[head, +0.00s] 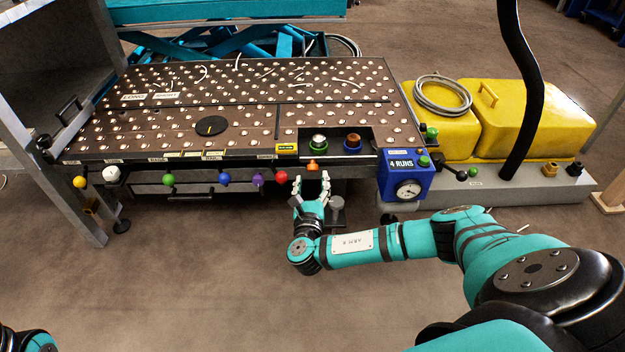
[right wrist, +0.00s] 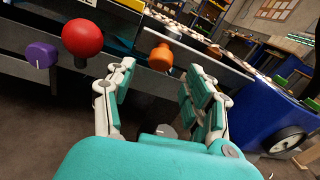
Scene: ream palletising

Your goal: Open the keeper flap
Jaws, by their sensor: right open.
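My right gripper (head: 311,182) is open and empty at the front edge of the dark ball-studded table. An orange knob (head: 312,165) sticks out of that edge just beyond its fingertips. In the right wrist view the orange knob (right wrist: 160,57) appears between the two spread fingers (right wrist: 157,80), apart from both. Behind the knob is a recess (head: 368,131) in the table's front right corner, holding two round pieces. I cannot tell for sure which panel is the keeper flap. My left gripper is out of view.
A red knob (head: 281,177) and a purple knob (head: 257,181) stand left of the orange one. A blue box with a dial (head: 405,176) stands to the right. Yellow cases (head: 530,115) lie beyond it. The floor in front is clear.

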